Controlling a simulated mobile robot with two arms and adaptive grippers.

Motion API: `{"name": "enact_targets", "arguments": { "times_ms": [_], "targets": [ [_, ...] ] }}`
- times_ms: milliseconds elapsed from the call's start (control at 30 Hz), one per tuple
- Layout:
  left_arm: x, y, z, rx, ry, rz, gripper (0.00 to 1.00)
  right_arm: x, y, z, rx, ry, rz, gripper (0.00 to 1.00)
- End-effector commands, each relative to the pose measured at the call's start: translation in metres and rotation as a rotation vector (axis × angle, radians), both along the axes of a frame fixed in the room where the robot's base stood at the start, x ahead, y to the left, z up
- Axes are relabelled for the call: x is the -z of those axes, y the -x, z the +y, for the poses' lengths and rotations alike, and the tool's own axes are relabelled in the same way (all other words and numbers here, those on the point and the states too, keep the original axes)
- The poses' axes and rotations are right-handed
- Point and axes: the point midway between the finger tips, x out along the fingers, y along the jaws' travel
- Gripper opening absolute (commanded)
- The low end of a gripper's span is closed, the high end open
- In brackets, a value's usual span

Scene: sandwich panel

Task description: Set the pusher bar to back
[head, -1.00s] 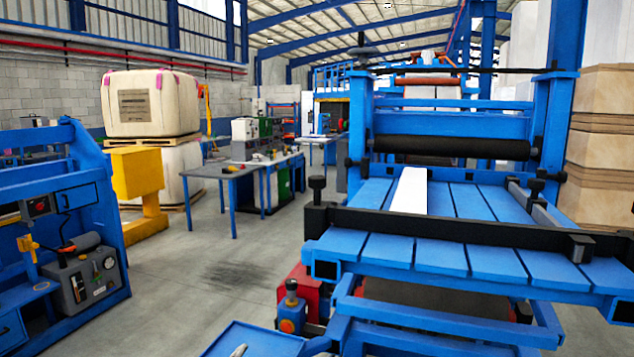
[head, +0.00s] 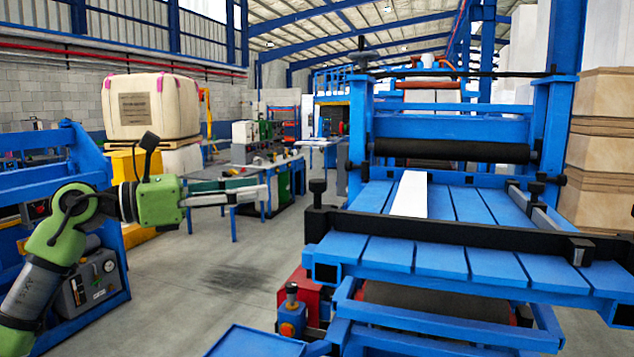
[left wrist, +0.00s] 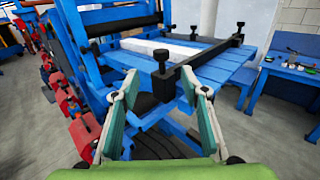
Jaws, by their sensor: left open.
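The pusher bar (head: 440,228) is a long black bar lying across the near part of the blue slatted bed (head: 490,265). A black knobbed post (head: 317,193) stands at its left end. In the left wrist view the bar (left wrist: 212,56) runs away from its knobbed end (left wrist: 162,66), which shows between and beyond my fingers. My left gripper (head: 262,193) is open and empty, to the left of that end and apart from it in the head view. It also shows in the left wrist view (left wrist: 164,90). My right gripper is not in view.
A white strip (head: 409,194) lies on the slats beyond the bar. A dark roller (head: 450,149) spans the blue frame behind it. A blue tray (head: 255,342) is low in front. Clear floor (head: 235,265) lies left of the machine.

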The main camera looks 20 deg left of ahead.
Motion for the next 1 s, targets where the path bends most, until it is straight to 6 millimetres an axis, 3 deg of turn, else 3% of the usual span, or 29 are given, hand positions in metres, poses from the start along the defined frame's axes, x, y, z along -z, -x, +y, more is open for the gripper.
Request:
{"name": "enact_targets", "arguments": {
  "times_ms": [167,600,1000],
  "targets": [
    [-0.004,-0.014,-0.018,0.007,0.001,0.003,0.41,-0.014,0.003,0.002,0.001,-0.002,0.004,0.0],
    [-0.004,-0.075,-0.084,0.007,0.005,0.004,0.41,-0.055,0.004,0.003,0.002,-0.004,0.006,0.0],
    [0.0,-0.093,-0.101,0.004,0.003,0.002,0.41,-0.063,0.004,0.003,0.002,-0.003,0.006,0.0]
  ]
}}
